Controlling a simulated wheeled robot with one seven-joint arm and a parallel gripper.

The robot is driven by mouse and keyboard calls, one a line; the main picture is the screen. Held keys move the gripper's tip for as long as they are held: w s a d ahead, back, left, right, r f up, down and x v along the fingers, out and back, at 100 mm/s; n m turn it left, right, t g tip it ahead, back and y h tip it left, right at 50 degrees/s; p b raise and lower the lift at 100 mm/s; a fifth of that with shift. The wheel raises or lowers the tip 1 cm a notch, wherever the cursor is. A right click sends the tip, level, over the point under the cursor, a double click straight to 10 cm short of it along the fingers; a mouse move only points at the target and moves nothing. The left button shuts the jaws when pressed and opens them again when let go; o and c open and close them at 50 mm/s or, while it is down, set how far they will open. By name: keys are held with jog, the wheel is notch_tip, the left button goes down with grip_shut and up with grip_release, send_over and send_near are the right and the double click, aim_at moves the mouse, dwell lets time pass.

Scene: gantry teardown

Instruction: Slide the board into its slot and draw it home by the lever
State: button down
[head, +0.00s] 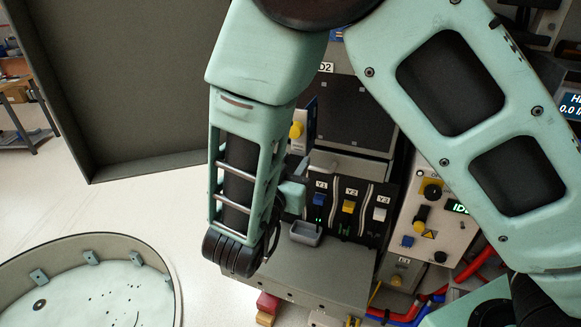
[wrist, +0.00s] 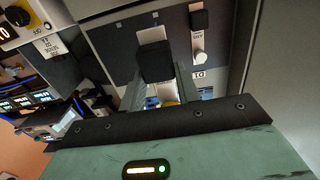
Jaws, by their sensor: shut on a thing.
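My gripper reaches away from the camera in the wrist view, with its fingertips (wrist: 158,70) around a dark block (wrist: 155,62) in front of a dark grey panel. The jaws are shut on this block; I cannot tell whether it is part of the board or of a lever. In the head view my wrist and forearm hide the fingertips and what they hold. Just right of my wrist is a row of modules marked Y1, Y2 and Y3, with a blue lever (head: 319,199), a yellow lever (head: 349,206) and a white lever (head: 380,213). I cannot make out the board or its slot.
A panel with knobs (head: 430,220) and red and blue hoses (head: 405,315) lie to the right. A large open door (head: 130,90) stands at upper left, a round tray (head: 70,250) at lower left. A white knob (wrist: 198,55) sits right of the fingers.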

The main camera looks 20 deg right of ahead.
aim_at(298, 155)
jog(key=shift+x, duration=3)
jog(key=shift+b+x, duration=0.35)
jog(key=shift+x, duration=4.25)
jog(key=c, duration=1.3)
grip_release()
jog(key=shift+w+d+f, duration=0.1)
jog(key=shift+w, duration=0.2)
jog(key=o, duration=0.4)
jog(key=shift+s, duration=0.15)
